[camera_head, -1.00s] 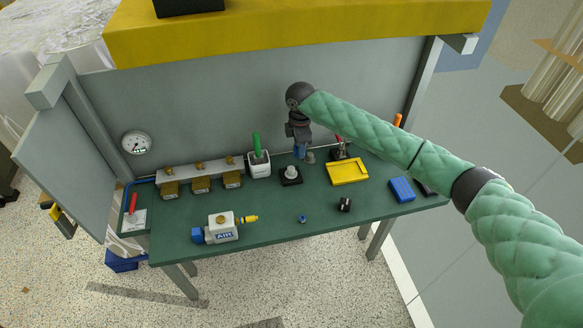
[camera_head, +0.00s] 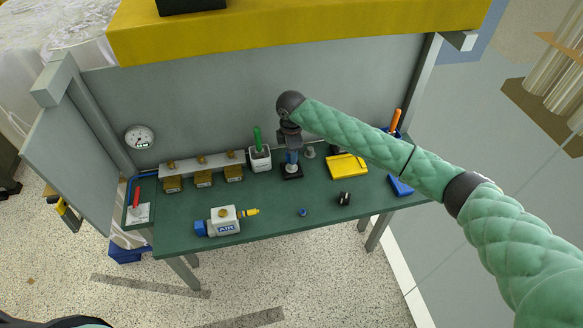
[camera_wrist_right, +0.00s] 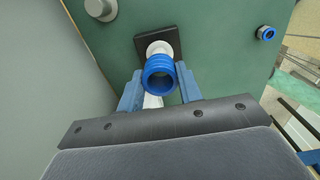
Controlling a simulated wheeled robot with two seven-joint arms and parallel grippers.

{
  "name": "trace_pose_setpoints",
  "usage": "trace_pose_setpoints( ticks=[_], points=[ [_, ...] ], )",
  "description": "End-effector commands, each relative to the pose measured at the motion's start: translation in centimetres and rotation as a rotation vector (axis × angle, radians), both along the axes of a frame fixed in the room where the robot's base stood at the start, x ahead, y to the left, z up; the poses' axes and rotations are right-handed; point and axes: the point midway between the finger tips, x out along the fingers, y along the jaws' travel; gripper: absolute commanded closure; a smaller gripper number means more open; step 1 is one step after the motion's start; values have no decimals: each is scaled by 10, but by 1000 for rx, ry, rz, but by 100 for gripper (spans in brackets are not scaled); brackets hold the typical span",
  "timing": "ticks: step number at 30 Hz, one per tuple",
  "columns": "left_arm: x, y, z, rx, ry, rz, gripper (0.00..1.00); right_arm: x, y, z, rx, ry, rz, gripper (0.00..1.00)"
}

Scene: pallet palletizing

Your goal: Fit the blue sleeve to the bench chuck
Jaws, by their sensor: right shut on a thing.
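The blue sleeve (camera_head: 291,157) is held upright between the fingers of my right gripper (camera_head: 291,150). In the right wrist view the sleeve (camera_wrist_right: 159,78) shows as a ribbed blue ring between the two blue fingers (camera_wrist_right: 158,90). The bench chuck (camera_head: 291,174), a pale post on a black square base, stands directly below the sleeve. In the wrist view the chuck's black base (camera_wrist_right: 147,33) and pale post show just beyond the sleeve. The sleeve overlaps the post in both views, so I cannot tell whether they touch. My left gripper is not in view.
A white cup with a green handle (camera_head: 260,158) stands close left of the chuck, and a grey knob (camera_head: 309,151) behind right. A yellow tray (camera_head: 346,166) is to the right. A small blue fitting (camera_head: 303,212) and a black part (camera_head: 344,198) lie in front. The back panel (camera_head: 230,100) is close behind.

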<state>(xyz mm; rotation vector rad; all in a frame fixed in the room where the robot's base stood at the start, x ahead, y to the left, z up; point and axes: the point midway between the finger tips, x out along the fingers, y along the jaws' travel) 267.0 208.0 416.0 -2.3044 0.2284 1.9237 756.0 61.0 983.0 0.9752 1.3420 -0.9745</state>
Motion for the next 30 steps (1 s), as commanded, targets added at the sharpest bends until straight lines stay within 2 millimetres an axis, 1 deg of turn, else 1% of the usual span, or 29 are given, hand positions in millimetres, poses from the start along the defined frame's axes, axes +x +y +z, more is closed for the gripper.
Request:
trace_pose_setpoints(
  ticks=[8, 19, 30],
  points=[
    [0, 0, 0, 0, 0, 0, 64, 0, 0, 0, 0, 0, 0, 87],
    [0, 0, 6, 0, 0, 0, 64, -1, 0, 1, 1, 0, 0, 87],
    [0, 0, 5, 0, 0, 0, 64, -1, 0, 0, 0, 0, 0, 87]
  ],
)
